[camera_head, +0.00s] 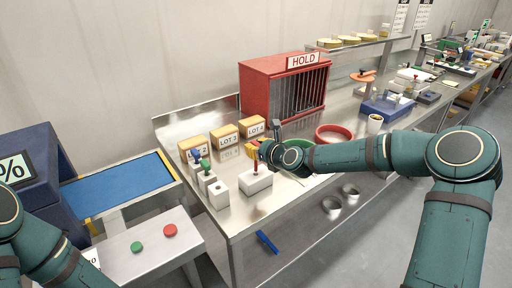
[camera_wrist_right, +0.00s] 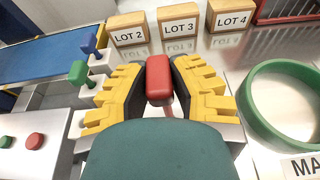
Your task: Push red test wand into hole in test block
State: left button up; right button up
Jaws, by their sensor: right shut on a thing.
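The red test wand (camera_wrist_right: 158,80) is upright between the yellow fingers of my right gripper (camera_wrist_right: 160,90), which is shut on its thick red handle. In the head view the red wand (camera_head: 255,166) shows just below my right gripper (camera_head: 254,149), over a low white block (camera_head: 257,182). I cannot tell how deep its lower end sits in that block. A white block with a dark hole in its top (camera_head: 219,195) stands to the left, empty. Beside it, similar blocks carry a green wand (camera_head: 205,166) and a blue wand (camera_head: 196,154). My left gripper is not in view.
Tan boxes marked LOT 2 (camera_wrist_right: 128,36), LOT 3 (camera_wrist_right: 178,28) and LOT 4 (camera_wrist_right: 228,21) stand behind. A green ring (camera_wrist_right: 252,105) lies to the right. A red HOLD cage (camera_head: 270,85) stands at the back. Bare metal bench lies around the white blocks.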

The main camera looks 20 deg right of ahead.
aim_at(256, 172)
jog(key=shift+f+b, duration=2.3)
jog(key=shift+f, duration=0.5)
dwell(0.4)
jog(key=o, duration=0.9)
jog(key=shift+c, duration=0.2)
jog(key=shift+s, duration=0.1)
jog(key=v, duration=1.1)
jog(key=shift+s+r, duration=0.25)
jog(key=shift+s, duration=0.1)
jog(key=shift+d, duration=0.1)
